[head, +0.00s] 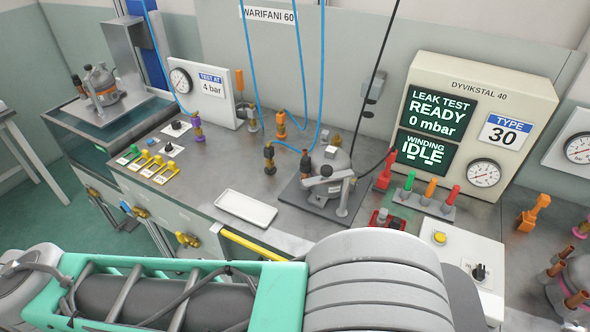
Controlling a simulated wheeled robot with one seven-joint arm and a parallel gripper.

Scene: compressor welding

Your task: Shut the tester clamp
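A grey metal clamp (322,182) stands on a dark base plate (303,200) in the middle of the bench. I cannot tell whether the clamp is pressing on the compressor. The tester panel (473,122) behind right reads "LEAK TEST READY 0 mbar" and "WINDING IDLE". My gripper is out of view; only my arm crosses the foreground.
An empty white tray (246,208) lies left of the clamp. Blue hoses (320,75) and a black cable hang over the plate. Red, orange and green probes (430,190) stand at its right. A button box (460,255) is nearer. A yellow rail (255,246) edges the bench.

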